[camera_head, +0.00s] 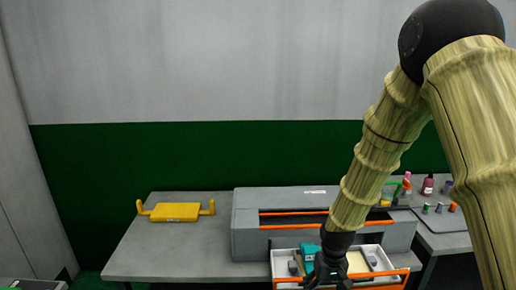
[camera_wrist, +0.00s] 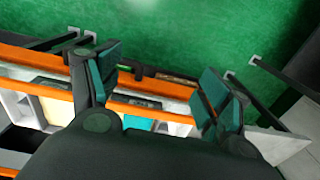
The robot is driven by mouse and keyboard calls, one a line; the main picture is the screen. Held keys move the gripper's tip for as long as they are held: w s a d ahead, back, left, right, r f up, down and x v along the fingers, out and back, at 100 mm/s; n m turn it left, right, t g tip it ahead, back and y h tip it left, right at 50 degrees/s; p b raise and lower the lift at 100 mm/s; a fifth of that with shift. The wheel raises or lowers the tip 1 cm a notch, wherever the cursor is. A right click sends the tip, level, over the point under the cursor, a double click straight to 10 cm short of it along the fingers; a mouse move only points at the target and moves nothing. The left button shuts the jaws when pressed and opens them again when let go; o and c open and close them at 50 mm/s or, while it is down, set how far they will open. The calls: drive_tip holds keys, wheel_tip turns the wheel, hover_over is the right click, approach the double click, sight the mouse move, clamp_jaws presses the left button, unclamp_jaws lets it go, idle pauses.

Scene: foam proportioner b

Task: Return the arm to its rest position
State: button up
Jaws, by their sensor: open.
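My gripper (camera_head: 330,272) is in front of the grey machine, low over an open drawer (camera_head: 387,284) with an orange front edge. Orange rails and the light compartments of the drawer show below the fingers. In the head view my arm reaches down from the upper right. Whether the fingers touch the drawer cannot be told.
The grey machine (camera_head: 250,222) stands on a grey table (camera_head: 165,255). A yellow tray with handles (camera_head: 175,212) lies at the left. Several small bottles and cans, including a dark red bottle (camera_head: 428,185), stand at the right. Green floor (camera_wrist: 190,30) shows in the wrist view.

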drive_tip(key=s+d+f, duration=0.2)
drive_tip(key=s+f, duration=1.9)
drive_tip(key=s, duration=0.1)
drive_tip(key=s+d+f, duration=0.1)
drive_tip(key=s+f, duration=0.2)
drive_tip(key=s, duration=0.7)
drive_tip(key=shift+s+d+m, duration=0.2)
drive_tip(key=shift+s+m, duration=0.2)
